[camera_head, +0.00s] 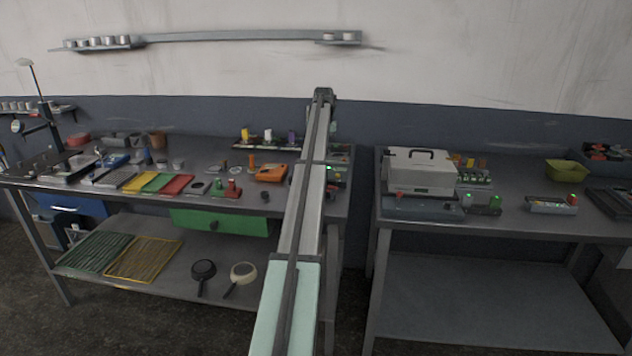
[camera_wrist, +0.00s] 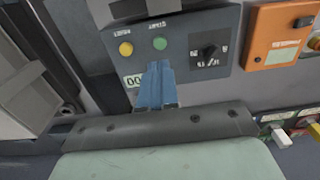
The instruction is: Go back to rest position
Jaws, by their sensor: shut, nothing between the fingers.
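My gripper (camera_wrist: 156,70) shows in the wrist view as two blue fingers pressed together, with nothing between them. They are in front of a grey control panel (camera_wrist: 180,40) with a yellow button, a green button and a black knob. I cannot tell whether they touch it. In the head view my arm stretches up the middle of the picture, between the two benches, and the fingers cannot be made out there.
The left bench (camera_head: 225,215) holds coloured trays, tools and an orange box (camera_head: 271,173). The right bench (camera_head: 400,212) holds a white case (camera_head: 420,170) and a yellow-green bin (camera_head: 566,171). Its lower shelf (camera_head: 490,300) is bare. A wall shelf (camera_head: 230,36) runs above.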

